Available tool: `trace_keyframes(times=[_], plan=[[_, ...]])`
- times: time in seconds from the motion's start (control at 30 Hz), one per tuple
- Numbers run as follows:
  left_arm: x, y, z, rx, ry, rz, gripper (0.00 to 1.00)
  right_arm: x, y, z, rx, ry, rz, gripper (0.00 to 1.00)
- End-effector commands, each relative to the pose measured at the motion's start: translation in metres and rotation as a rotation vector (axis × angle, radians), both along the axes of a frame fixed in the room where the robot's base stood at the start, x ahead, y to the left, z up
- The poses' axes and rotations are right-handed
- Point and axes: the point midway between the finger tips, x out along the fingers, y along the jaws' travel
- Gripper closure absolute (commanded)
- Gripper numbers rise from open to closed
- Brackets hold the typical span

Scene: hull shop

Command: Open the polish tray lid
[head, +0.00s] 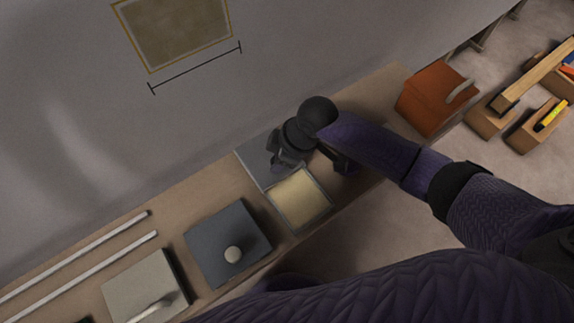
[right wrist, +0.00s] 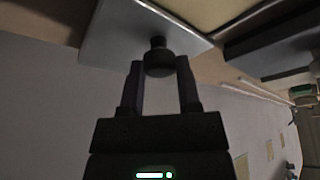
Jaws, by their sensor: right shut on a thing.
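The polish tray (head: 327,207) stands on the bench with its top uncovered, showing a pale yellow inside. Its grey lid (head: 250,155) is swung up and back along the tray's wall-side edge, partly hidden by my right gripper (head: 284,161). In the right wrist view, the lid's plate (right wrist: 108,35) carries a dark round knob (right wrist: 158,60). The fingers of my right gripper (right wrist: 159,75) are on either side of that knob, shut on it. My left gripper is not in view.
Left of the tray, a dark blue-grey lidded box (head: 215,232) has a round knob, and a beige box (head: 140,281) has a bar handle. Two pale rods (head: 85,255) lie farther left. An orange box (head: 432,98) stands at the bench's right end.

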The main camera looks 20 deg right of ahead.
Motion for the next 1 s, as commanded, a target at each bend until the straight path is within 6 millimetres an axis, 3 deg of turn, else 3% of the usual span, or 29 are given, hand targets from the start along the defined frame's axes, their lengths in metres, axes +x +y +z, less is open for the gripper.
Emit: trace_keyframes(times=[0.17,0.2,0.37,0.67,1.0], plan=[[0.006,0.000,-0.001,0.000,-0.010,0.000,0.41,-0.001,-0.001,-0.001,-0.002,0.003,0.001,1.00],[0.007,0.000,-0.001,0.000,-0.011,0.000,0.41,-0.001,-0.001,-0.001,-0.002,0.003,0.001,0.56],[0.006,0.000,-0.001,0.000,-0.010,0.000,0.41,-0.001,0.000,-0.001,-0.001,0.003,0.001,0.23],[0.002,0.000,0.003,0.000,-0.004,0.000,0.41,-0.001,-0.001,0.004,-0.001,0.000,0.000,0.23],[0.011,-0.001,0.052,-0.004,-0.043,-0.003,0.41,-0.013,-0.028,0.081,-0.001,-0.003,0.000,0.23]])
